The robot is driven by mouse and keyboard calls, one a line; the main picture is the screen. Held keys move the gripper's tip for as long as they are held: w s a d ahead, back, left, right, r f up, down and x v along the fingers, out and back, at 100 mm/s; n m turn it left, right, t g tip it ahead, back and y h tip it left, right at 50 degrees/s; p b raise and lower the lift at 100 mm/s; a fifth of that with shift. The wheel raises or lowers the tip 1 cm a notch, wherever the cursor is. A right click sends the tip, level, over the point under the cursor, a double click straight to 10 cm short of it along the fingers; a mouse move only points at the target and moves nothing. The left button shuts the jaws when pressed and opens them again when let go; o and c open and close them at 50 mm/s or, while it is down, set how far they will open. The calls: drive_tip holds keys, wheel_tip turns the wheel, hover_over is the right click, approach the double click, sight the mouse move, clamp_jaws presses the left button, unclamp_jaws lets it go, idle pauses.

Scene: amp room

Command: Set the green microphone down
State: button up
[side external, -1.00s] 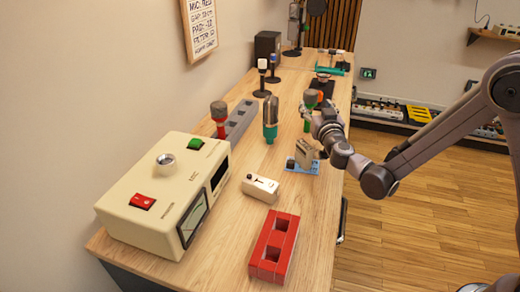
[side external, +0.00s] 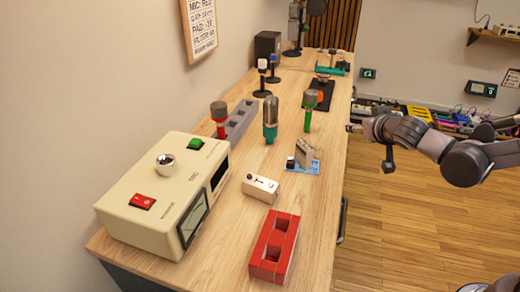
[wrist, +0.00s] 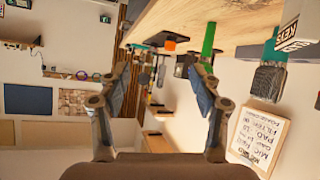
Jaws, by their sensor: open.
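The green microphone (side external: 308,112) stands upright on the wooden table, grey head up and green handle down. My gripper (side external: 352,128) is open and empty, off the table's right edge, to the right of the green microphone and apart from it. In the wrist view, which is turned over, my open gripper (wrist: 158,72) has nothing between its fingers. There the green microphone's handle (wrist: 208,38) shows beyond the right finger, which hides part of its head.
A teal microphone (side external: 270,122) and a red microphone (side external: 220,118) stand to the left. A blue-based device (side external: 303,158), small white box (side external: 260,187), red block (side external: 274,246) and large cream unit (side external: 165,195) are nearer. A black pad (side external: 318,90) lies behind.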

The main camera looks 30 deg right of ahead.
drive_tip(key=s+a+f+n+g+y, duration=0.1)
drive_tip(key=s+a+n+y, duration=0.1)
drive_tip(key=s, duration=0.6)
drive_tip(key=s+a+f+n+g+y, duration=0.1)
drive_tip(key=s+a+y, duration=0.3)
drive_tip(key=s, duration=0.4)
drive_tip(key=shift+f+n+g, duration=0.4)
drive_tip(key=shift+f+g, duration=0.25)
drive_tip(key=shift+g, duration=0.15)
